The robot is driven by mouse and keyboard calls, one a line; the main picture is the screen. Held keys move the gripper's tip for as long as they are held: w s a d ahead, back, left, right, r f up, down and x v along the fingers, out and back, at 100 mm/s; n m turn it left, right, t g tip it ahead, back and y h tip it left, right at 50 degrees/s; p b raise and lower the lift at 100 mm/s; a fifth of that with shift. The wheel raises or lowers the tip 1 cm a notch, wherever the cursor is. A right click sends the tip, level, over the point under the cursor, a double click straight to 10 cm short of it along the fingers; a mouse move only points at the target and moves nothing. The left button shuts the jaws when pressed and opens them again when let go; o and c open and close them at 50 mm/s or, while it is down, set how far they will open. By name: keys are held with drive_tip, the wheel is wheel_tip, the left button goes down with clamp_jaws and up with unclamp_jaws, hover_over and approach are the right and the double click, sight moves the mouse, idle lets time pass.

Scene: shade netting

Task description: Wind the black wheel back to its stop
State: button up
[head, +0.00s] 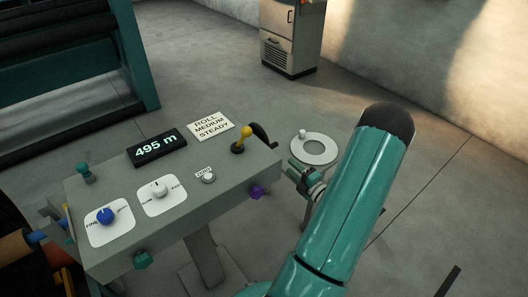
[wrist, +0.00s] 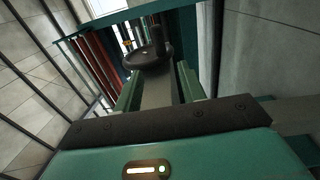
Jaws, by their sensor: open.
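A black wheel (head: 262,136) shows nearly edge-on at the right end of the grey console (head: 225,177), partly hidden by it. In the wrist view a dark wheel (wrist: 148,57) with an upright knob lies beyond the fingertips, close to the line between them. My gripper (head: 299,179) is to the right of the console in the head view, apart from it. In the wrist view my gripper (wrist: 158,84) has its two green fingers spread, with nothing held between them. Whether a finger touches the wheel cannot be told.
A pale round disc (head: 318,153) stands behind my gripper. A cabinet (head: 290,38) is at the back.

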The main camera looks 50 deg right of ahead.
sight(273, 148)
drive_tip(key=x, duration=1.3)
drive_tip(key=shift+w+d, duration=0.2)
drive_tip(key=shift+d, duration=0.2)
clamp_jaws()
